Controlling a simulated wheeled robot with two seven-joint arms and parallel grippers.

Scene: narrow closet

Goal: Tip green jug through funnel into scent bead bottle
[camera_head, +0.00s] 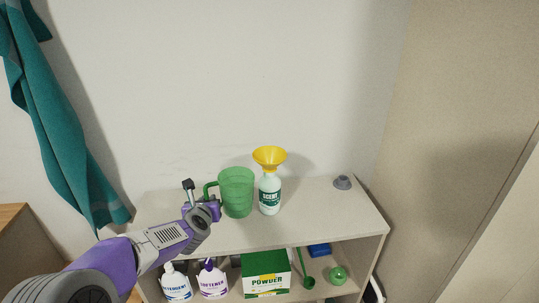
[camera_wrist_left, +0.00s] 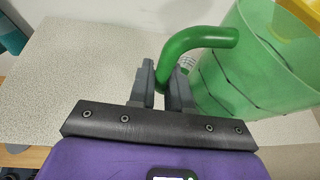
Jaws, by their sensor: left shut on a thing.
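The green jug (camera_head: 237,190) is upright at the shelf top, just left of the scent bead bottle (camera_head: 270,197). The bottle is white with a green label, and the yellow funnel (camera_head: 270,157) sits in its mouth. My left gripper (camera_head: 207,199) is at the jug's left side, shut on its handle. In the left wrist view the green handle runs between the fingers of the gripper (camera_wrist_left: 166,88), with the translucent jug (camera_wrist_left: 262,60) to the right. Whether the jug's base touches the shelf is unclear. My right gripper is not in view.
Below stand two white bottles, a green powder box (camera_head: 266,272), a green scoop and a blue item. A teal towel (camera_head: 62,130) hangs at left.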

